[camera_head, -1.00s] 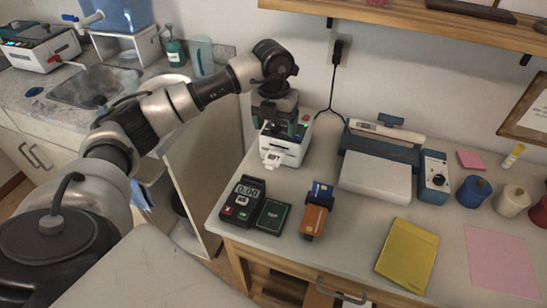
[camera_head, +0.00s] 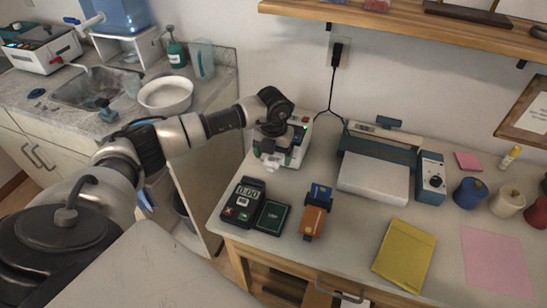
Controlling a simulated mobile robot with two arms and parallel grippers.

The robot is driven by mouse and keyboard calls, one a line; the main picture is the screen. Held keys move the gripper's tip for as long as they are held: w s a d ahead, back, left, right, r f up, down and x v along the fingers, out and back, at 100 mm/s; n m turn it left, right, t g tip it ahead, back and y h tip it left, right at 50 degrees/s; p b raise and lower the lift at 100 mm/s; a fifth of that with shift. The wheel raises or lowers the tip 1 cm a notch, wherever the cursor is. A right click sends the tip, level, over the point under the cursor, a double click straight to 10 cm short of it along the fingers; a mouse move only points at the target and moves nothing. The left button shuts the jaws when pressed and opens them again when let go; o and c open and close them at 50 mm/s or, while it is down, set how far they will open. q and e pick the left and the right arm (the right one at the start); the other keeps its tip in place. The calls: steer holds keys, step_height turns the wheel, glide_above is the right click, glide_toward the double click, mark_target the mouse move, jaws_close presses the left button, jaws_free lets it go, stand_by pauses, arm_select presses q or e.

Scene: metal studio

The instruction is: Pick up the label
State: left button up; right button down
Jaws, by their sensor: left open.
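A small white label printer (camera_head: 299,150) with a green light stands at the back left of the counter. My left arm comes in from the left, and its gripper (camera_head: 268,156) is down at the printer's front. The gripper is open. A small white piece that looks like the label (camera_head: 262,166) shows just below the fingertips, at the printer's front edge. The fingers hide much of it, and I cannot tell whether they touch it. My right gripper is not in view.
A card terminal (camera_head: 242,202), a dark green box (camera_head: 272,217) and an orange-blue dispenser (camera_head: 314,217) stand in front of the printer. A sealing machine (camera_head: 372,178) is to the right. A yellow pad (camera_head: 404,255) lies at the front right.

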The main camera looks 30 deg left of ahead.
arm_select(q)
steer(key=shift+f, duration=0.25)
stand_by(0.5)
steer(key=c, duration=1)
steer(key=shift+c, duration=0.3)
